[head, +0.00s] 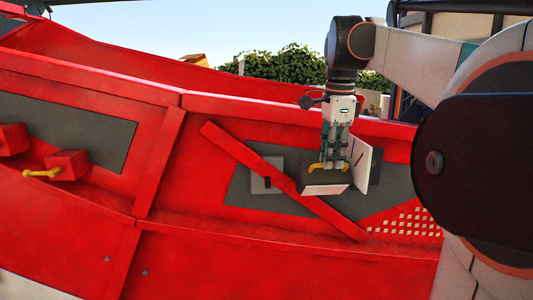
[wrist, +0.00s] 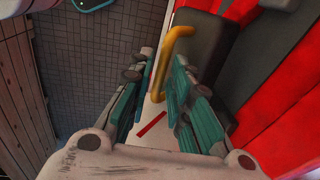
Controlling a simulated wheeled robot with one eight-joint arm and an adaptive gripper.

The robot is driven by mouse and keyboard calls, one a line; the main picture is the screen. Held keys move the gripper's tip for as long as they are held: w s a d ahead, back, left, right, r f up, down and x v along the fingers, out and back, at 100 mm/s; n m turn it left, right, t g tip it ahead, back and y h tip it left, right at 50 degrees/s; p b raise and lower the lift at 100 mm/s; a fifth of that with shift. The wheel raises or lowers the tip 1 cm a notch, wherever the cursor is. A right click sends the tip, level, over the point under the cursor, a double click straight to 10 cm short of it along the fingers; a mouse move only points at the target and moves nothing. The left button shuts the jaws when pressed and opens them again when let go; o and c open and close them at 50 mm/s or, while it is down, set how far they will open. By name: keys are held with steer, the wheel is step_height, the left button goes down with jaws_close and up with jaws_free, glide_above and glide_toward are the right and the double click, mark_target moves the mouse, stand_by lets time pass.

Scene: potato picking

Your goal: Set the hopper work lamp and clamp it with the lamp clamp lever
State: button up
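A dark box-shaped lamp head (head: 325,180) with a yellow handle (head: 314,167) stands out from a dark grey panel on the red hopper side. I take it for the work lamp. A white plate with a red line (head: 362,158) is beside it, and the red line (wrist: 151,124) also shows in the wrist view. My gripper (head: 335,160) points down at the yellow handle. In the wrist view the handle (wrist: 177,45) runs between the teal fingers (wrist: 160,80). Whether both fingers press on it is unclear. A yellow lever (head: 42,174) on a red block at left may be the clamp lever.
A slanted red bar (head: 265,170) crosses the panel left of the lamp, over a grey plate (head: 260,184). Another red block (head: 12,139) sits at far left. A perforated patch (head: 405,223) is at lower right. The hopper's upper edge runs behind my gripper.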

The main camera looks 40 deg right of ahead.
stand_by(0.3)
step_height(320, 180, up, 12)
steer(key=s, duration=0.1)
steer(key=shift+a, duration=0.35)
steer(key=shift+s, duration=0.1)
